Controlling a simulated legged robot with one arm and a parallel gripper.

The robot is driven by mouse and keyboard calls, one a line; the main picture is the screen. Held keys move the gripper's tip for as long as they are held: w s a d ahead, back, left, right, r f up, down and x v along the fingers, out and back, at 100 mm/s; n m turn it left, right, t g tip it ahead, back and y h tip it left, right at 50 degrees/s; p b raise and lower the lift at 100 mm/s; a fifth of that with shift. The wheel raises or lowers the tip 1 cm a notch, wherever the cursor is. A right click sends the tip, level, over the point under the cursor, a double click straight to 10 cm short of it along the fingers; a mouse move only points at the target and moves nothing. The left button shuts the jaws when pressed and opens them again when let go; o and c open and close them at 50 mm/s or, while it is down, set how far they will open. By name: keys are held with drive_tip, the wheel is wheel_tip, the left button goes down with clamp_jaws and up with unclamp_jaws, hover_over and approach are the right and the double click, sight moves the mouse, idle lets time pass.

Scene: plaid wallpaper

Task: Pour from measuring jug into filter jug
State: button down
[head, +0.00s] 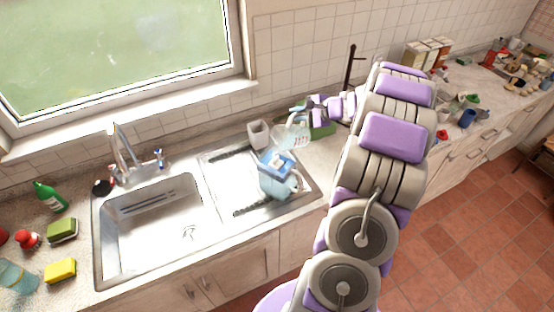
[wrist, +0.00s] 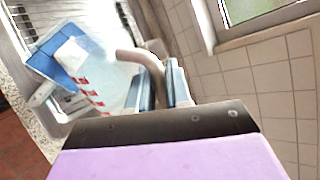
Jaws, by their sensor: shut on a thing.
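The filter jug (head: 272,183) stands on the metal draining board, with a blue lid and a handle on its right side. In the wrist view its blue lid (wrist: 42,62) shows at the left. My gripper (head: 313,112) is shut on the handle of the clear measuring jug (head: 291,133). It holds this jug just above and behind the filter jug, apparently tilted. In the wrist view the handle sits between my fingers (wrist: 160,88), and red markings show on the measuring jug (wrist: 98,82). I cannot tell whether liquid is flowing.
A grey-white container (head: 258,134) and a green box (head: 322,128) stand behind, near the tiled wall. The sink (head: 160,225) with its tap (head: 122,152) is at left.

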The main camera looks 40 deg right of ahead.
sight(293, 114)
drive_tip(key=shift+a+r+n+h+b, duration=0.75)
drive_tip(key=shift+a+r+b, duration=0.4)
drive_tip(key=shift+b, duration=1.3)
idle(1.0)
drive_tip(key=f+m+p, duration=0.1)
drive_tip(key=p, duration=0.2)
drive_tip(key=shift+d+y, duration=0.35)
drive_tip(key=shift+d, duration=0.05)
drive_tip(key=d+f+y+p, duration=0.1)
drive_tip(key=d+p, duration=0.1)
drive_tip(key=p, duration=0.1)
drive_tip(key=shift+f+m, duration=0.1)
drive_tip(key=shift+m, duration=0.25)
drive_tip(key=shift+f, duration=0.25)
drive_tip(key=shift+p, duration=0.3)
drive_tip(key=shift+d+r+y+p, duration=0.1)
drive_tip(key=shift+y+p, duration=0.2)
drive_tip(key=shift+p, duration=0.3)
